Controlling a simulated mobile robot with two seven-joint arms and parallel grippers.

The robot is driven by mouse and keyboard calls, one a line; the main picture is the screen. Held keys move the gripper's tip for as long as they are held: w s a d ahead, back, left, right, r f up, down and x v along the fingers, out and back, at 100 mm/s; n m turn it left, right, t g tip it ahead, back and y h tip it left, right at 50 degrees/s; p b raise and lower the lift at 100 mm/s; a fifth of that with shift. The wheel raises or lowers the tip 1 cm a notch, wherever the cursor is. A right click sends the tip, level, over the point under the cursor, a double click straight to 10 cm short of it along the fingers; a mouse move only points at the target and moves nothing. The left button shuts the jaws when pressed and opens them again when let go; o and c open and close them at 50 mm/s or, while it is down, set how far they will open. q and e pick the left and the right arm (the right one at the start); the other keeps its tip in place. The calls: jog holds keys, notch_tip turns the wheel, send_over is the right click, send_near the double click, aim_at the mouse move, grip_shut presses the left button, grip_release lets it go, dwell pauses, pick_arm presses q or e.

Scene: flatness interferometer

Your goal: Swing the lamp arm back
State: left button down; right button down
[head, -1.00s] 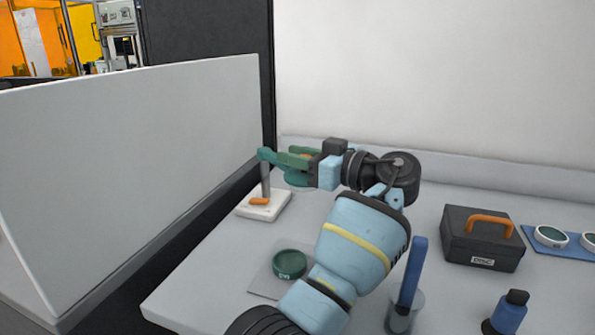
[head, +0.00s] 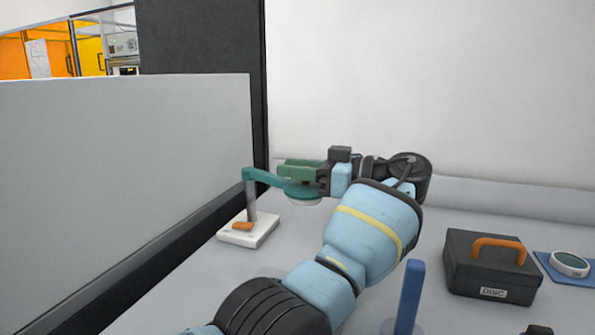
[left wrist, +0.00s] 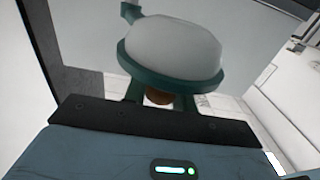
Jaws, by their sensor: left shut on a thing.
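The lamp has a white base (head: 248,230) with an orange lever (head: 242,226), a grey post (head: 251,203) and a teal lamp arm (head: 262,177) reaching right. The round lamp head (head: 305,199), teal with a pale underside, hangs at the arm's end. It fills the upper middle of the left wrist view (left wrist: 172,48). My left gripper (head: 298,170) is at the lamp head, its green fingers just above it. It is shut on a brown knob (left wrist: 158,96) on the lamp head; the fingers partly hide the knob. My right gripper is out of view.
A grey partition (head: 120,190) stands left of the table. A dark box (head: 490,268) with an orange handle, a blue mat with a round disc (head: 570,263) and an upright blue bar (head: 411,290) are on the right. My left arm covers the table's middle.

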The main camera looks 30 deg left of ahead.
pick_arm(q)
jog(key=c, duration=1.1)
grip_release()
jog(key=shift+a, duration=0.1)
